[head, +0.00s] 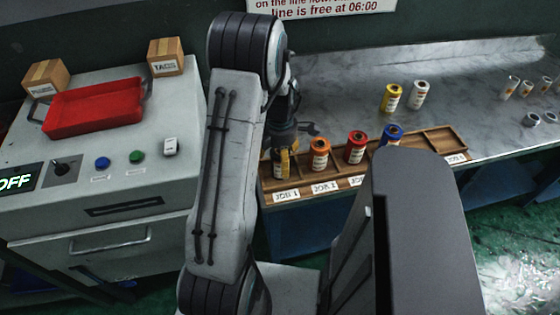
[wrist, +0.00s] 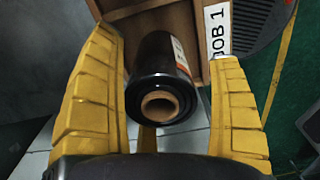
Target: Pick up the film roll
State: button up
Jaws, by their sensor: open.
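A dark film roll (wrist: 160,75) with an orange and white label stands in the wooden rack (wrist: 150,18) beside the JOB 1 card (wrist: 217,32). In the wrist view my open gripper (wrist: 165,60) has a yellow finger on each side of it, with gaps showing. In the head view my gripper (head: 283,160) is low over the rack's JOB 1 end and hides that roll. An orange roll (head: 320,154), a red roll (head: 356,147) and a blue roll (head: 392,134) stand farther right along the rack.
A yellow roll (head: 391,97) and a white roll (head: 418,93) stand on the marble counter (head: 470,105) behind the rack. A grey machine (head: 150,95) with a red tray (head: 95,107) and small boxes stands at left. The rack's right end looks empty.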

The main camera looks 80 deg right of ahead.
jog(key=c, duration=1.4)
